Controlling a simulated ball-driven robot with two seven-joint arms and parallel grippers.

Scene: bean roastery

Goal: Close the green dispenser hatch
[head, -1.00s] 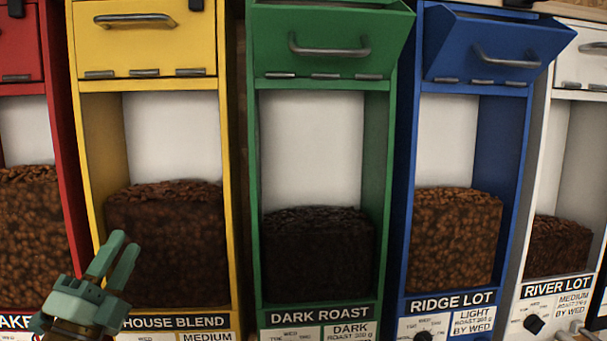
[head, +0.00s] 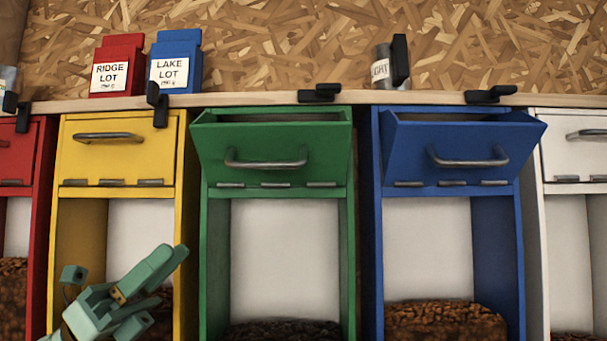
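The green dispenser (head: 345,240) stands in the middle of the row. Its green hatch (head: 265,175) is open: the top edge tilts out toward me, with hinges along the bottom and a grey bar handle (head: 265,158) on its front. My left gripper (head: 172,258) is at the lower left, in front of the yellow dispenser's bean window. It is left of and below the green hatch, apart from it. Its fingers lie side by side and look shut, with nothing seen between them. My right gripper is out of view.
The blue hatch (head: 455,150) on the right also tilts open. The yellow hatch (head: 118,155) and the red hatch (head: 15,165) look flush. Black clips (head: 318,93) sit along the shelf edge (head: 240,101). Red (head: 118,48) and blue (head: 175,52) bags stand on the shelf.

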